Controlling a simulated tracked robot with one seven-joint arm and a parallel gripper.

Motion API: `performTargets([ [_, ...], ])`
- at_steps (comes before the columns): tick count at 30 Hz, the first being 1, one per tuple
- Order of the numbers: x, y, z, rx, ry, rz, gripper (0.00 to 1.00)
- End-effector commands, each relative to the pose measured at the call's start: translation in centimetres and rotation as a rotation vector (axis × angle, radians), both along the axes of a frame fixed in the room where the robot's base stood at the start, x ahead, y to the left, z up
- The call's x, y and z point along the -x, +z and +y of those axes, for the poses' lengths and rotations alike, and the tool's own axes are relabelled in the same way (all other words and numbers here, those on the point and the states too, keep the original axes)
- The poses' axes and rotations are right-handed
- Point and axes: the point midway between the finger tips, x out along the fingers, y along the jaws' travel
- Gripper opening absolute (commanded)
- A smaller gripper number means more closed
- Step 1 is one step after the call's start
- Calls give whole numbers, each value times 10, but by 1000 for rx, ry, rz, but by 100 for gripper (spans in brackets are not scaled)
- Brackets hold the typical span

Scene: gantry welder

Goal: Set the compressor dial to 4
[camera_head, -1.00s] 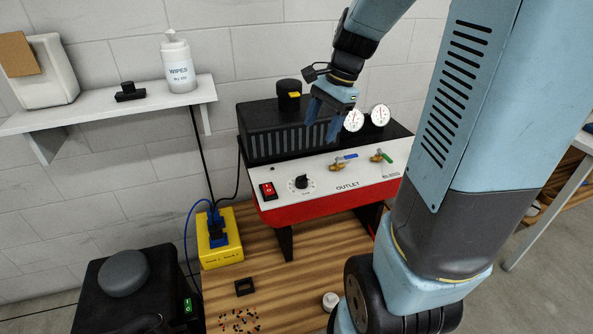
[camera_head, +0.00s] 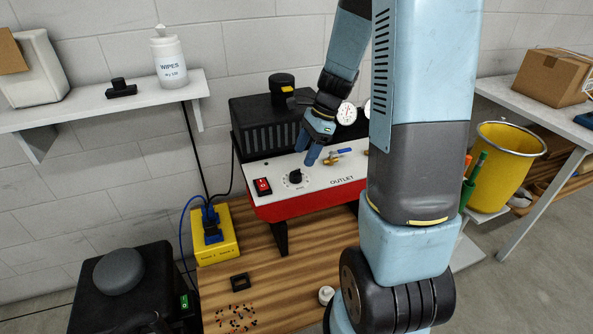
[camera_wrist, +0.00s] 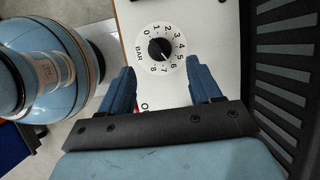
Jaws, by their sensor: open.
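The compressor dial, a black round knob (camera_head: 295,176) on a white scale, is on the front panel of the red and black compressor (camera_head: 318,202). My gripper (camera_head: 308,154) is open and empty, above and slightly right of the dial in the head view. In the wrist view my gripper's fingers (camera_wrist: 160,70) are spread wide, with the dial beyond their tips, roughly centred between them.
A red switch (camera_head: 262,186) is left of the dial. Brass valves (camera_head: 335,159) and a gauge (camera_head: 346,113) are to the right. A yellow socket box (camera_head: 215,245) stands on the wooden bench (camera_head: 285,275). A yellow bin (camera_head: 502,165) is at the right.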

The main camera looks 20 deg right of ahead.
Motion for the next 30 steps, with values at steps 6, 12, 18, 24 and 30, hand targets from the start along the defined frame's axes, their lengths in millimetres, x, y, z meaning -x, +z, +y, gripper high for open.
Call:
performTargets([
  [6, 1, -35, 14, 0, 1, 4, 63],
  [12, 0, -56, 23, -1, 1, 2, 63],
  [18, 1, -64, 26, 0, 0, 1, 63],
  [24, 0, -64, 26, 0, 0, 0, 63],
  [30, 0, -64, 26, 0, 0, 0, 49],
])
